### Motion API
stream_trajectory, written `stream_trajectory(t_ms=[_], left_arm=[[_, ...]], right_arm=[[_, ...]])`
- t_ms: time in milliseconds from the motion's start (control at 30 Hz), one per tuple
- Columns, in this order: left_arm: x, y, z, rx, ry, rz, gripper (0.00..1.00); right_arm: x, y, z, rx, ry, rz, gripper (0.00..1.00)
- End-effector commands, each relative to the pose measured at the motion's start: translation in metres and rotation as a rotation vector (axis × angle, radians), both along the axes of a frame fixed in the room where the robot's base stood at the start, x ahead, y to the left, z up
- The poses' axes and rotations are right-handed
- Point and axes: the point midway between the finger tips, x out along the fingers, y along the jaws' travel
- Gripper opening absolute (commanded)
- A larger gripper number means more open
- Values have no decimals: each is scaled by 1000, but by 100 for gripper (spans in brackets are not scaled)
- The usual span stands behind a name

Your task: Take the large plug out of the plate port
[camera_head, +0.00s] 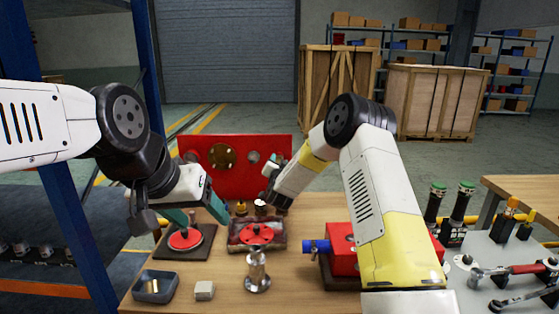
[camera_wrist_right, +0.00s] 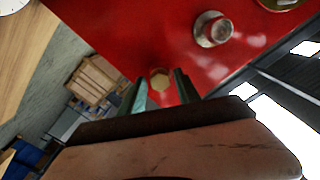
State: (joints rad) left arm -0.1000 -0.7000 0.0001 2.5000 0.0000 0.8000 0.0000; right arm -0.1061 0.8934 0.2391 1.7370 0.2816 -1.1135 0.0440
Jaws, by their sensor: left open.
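The upright red plate (camera_head: 262,180) stands at the back of the bench. It carries a large round brass fitting (camera_head: 222,156) and a small silver round fitting (camera_head: 253,157). In the right wrist view a brass hex-headed plug (camera_wrist_right: 159,78) shows against the red, between the fingertips of my right gripper (camera_wrist_right: 160,84), with gaps on both sides. The silver fitting (camera_wrist_right: 213,29) lies beyond it. I cannot tell which is the large plug. My right gripper (camera_head: 272,170) is at the plate's right part. My left gripper (camera_head: 208,214) is open and empty, low over the bench's left side.
A dark plate with a red disc (camera_head: 186,239) lies under my left gripper. A tray with a red part (camera_head: 257,233), a metal stand (camera_head: 257,272), a dark bin (camera_head: 156,286) and a grey block (camera_head: 204,290) occupy the bench. A red block (camera_head: 343,250) with a blue end is right.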

Motion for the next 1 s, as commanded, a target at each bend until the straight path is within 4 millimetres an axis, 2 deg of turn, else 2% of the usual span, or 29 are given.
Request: stream_trajectory(t_ms=[133,333,800,867,1000], left_arm=[[0,0,0,0,0,0,65],[0,0,0,0,0,0,65],[0,0,0,0,0,0,65],[0,0,0,0,0,0,65],[0,0,0,0,0,0,65]], right_arm=[[0,0,0,-1,0,0,39],[0,0,0,0,0,0,0],[-1,0,0,-9,0,0,0],[-1,0,0,-57,1,-1,0],[-1,0,0,-299,1,-2,0]])
